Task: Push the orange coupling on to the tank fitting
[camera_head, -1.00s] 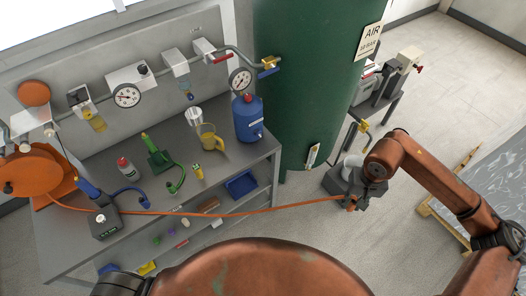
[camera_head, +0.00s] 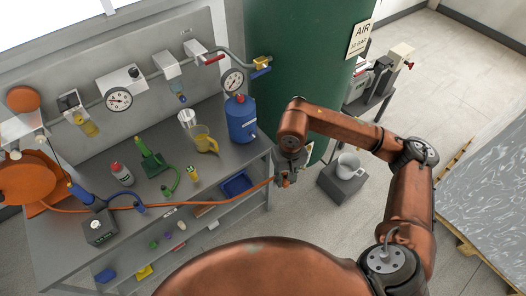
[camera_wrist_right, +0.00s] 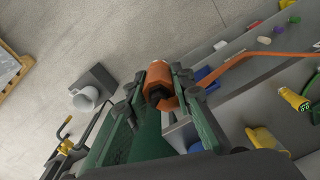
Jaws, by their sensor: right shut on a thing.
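The orange coupling (camera_wrist_right: 160,78) is a short orange cylinder with a dark opening, held between the fingers of my right gripper (camera_wrist_right: 157,95). In the head view, my right gripper (camera_head: 284,182) points down beside the workbench's right end, in front of the green tank (camera_head: 296,60). The orange hose (camera_head: 225,199) runs from the coupling across the bench to the left. In the right wrist view, a yellow-handled valve (camera_wrist_right: 66,146) shows at the lower left, apart from the coupling. I cannot tell whether it is the tank fitting. My left gripper is out of view.
The workbench (camera_head: 75,250) carries a yellow jug (camera_head: 205,141), a blue bottle (camera_head: 240,120) and a green tool (camera_head: 152,160). A white mug (camera_head: 348,164) stands on a grey block (camera_head: 340,188) on the floor. Floor to the right of the block is open.

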